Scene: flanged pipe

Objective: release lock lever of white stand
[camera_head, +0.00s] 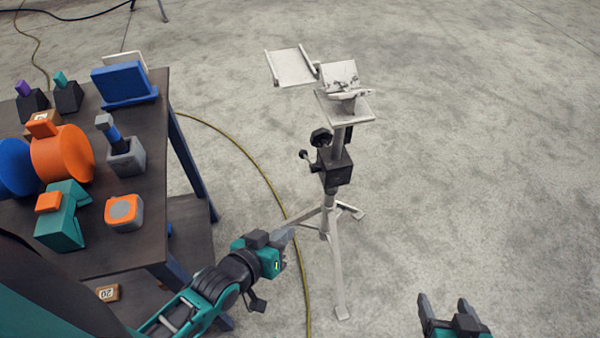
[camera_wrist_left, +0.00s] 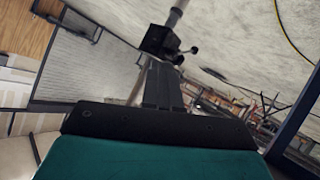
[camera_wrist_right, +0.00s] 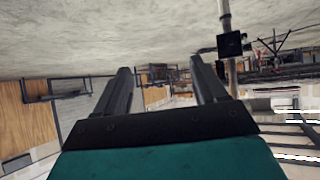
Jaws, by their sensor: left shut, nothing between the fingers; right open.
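The white stand (camera_head: 337,240) stands upright on tripod legs on the concrete floor, with a white tilted head plate on top. A black clamp block (camera_head: 335,168) sits on its post, with a black knob (camera_head: 320,137) and a small lever with a round end (camera_head: 304,154) on its left side. The block also shows in the left wrist view (camera_wrist_left: 157,40) and the right wrist view (camera_wrist_right: 231,44). My left gripper (camera_head: 288,236) is shut and empty, below and left of the block, apart from it. My right gripper (camera_head: 443,302) is open and empty, low and right of the stand.
A dark table (camera_head: 150,185) at the left holds several coloured parts, including an orange disc (camera_head: 62,153) and a grey holder (camera_head: 125,158). A yellow cable (camera_head: 262,178) runs along the floor between table and stand. The floor right of the stand is clear.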

